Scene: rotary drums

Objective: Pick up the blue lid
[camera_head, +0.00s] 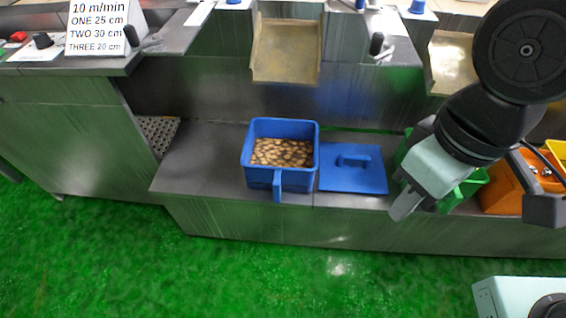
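The blue lid (352,176) lies flat on the metal ledge, with a raised bar handle on its top. It sits just right of a blue bin (282,180) holding brown, nut-like pieces. My gripper (474,207) hangs to the right of the lid, in front of the green and orange containers. Its two grey fingers are spread wide apart, with nothing between them. The lid is apart from my gripper in the picture, and its whole top shows.
A green container (472,185) is partly hidden behind my gripper. An orange container (503,196) stands farther right, with a yellow one (556,150) at the edge. Metal chutes (286,52) overhang the ledge. The green floor (250,275) in front is clear.

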